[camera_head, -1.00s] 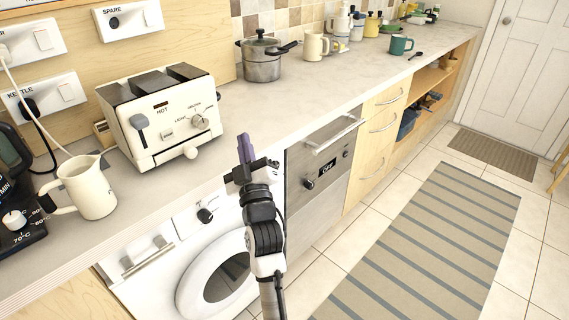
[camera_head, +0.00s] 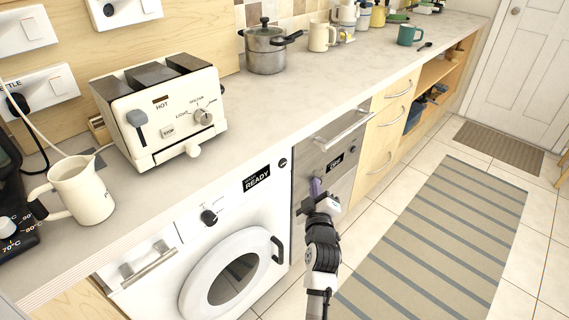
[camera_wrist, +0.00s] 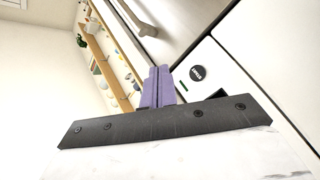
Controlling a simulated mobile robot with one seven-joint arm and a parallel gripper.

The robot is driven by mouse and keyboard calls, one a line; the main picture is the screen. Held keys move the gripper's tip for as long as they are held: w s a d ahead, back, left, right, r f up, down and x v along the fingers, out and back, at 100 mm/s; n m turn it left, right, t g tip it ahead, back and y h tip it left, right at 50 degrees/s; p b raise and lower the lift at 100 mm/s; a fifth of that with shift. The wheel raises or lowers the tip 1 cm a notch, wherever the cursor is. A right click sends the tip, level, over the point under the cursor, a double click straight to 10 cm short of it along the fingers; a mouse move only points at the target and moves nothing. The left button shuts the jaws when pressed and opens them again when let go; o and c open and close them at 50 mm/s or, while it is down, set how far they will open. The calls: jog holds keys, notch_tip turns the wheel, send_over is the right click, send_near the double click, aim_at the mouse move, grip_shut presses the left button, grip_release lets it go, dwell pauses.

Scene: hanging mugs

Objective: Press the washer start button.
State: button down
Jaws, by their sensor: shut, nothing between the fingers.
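The white washer (camera_head: 235,215) stands under the counter, its round door closed. Its display (camera_head: 256,179) reads READY. A small dark round button (camera_head: 283,162) sits to the right of the display, near the panel's upper right corner. In the wrist view this dark button (camera_wrist: 198,72) has small pale lettering and lies to the right of the fingertips. My gripper (camera_head: 316,186) is shut and empty, with its purple fingers together. It is in front of the oven, to the right of and below the button in the head view. The fingers (camera_wrist: 157,85) also show in the wrist view, apart from the button.
The oven (camera_head: 325,160) with a bar handle (camera_head: 343,130) is beside the washer. A toaster (camera_head: 160,112) and a cream jug (camera_head: 80,190) stand on the counter (camera_head: 235,150) above. The floor around the striped rug (camera_head: 430,240) is open.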

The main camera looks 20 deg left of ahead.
aim_at(283, 163)
jog(key=w+a+p, duration=0.3)
jog(key=a+p, duration=0.5)
jog(key=p, duration=0.3)
jog(key=shift+a, duration=0.15)
jog(key=shift+w+a+b, duration=0.1)
jog(key=shift+a+b, duration=0.2)
jog(key=shift+b, duration=0.6)
dwell(1.6)
